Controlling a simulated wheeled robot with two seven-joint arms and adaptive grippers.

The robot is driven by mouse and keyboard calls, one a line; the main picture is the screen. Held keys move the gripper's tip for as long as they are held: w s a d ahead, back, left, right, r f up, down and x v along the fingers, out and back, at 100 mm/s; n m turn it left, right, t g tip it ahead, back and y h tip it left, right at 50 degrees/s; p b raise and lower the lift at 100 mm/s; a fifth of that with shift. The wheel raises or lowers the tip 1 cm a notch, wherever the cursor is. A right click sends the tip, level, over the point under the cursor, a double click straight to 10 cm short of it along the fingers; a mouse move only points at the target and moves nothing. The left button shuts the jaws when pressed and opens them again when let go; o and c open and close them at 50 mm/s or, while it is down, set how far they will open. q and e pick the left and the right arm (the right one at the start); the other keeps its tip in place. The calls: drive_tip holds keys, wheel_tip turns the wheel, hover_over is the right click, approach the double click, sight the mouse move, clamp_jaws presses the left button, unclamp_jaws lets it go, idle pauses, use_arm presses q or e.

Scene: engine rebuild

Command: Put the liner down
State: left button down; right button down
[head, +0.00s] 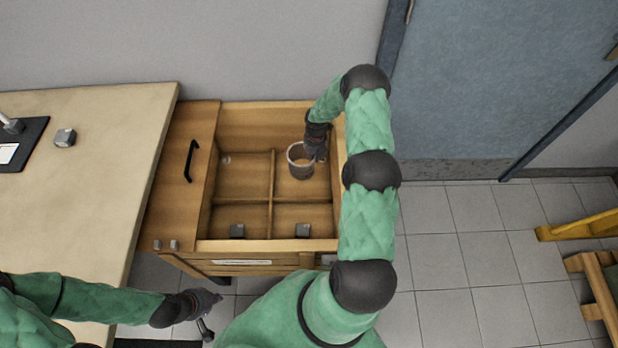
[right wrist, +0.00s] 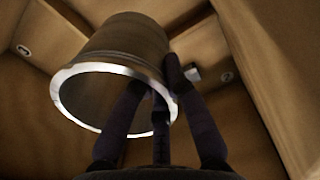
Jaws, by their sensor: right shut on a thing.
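The liner (head: 299,168) is a grey-brown open cylinder in the back right compartment of a divided wooden crate (head: 226,246). My right gripper (head: 315,148) is shut on its wall at the right side. In the right wrist view the liner (right wrist: 125,42) shows a bright rim, with my right gripper (right wrist: 160,92) fingers at that rim, some across the opening and one beside the outer wall. Whether its far end touches the crate floor is hidden.
Small grey blocks (head: 237,231) (head: 303,230) sit in the two front compartments. A wooden panel with a black handle (head: 190,160) lies left of the compartments. The table (head: 90,180) is at left, with another grey block (head: 65,138). A blue door (head: 480,80) stands behind at right.

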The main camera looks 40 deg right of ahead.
wheel_tip(320, 180, down, 16)
drive_tip(key=b, duration=0.5)
drive_tip(key=shift+r+b, duration=0.1)
drive_tip(key=shift+b, duration=0.2)
drive_tip(key=shift+r, duration=0.1)
drive_tip(key=c, duration=1.3)
unclamp_jaws()
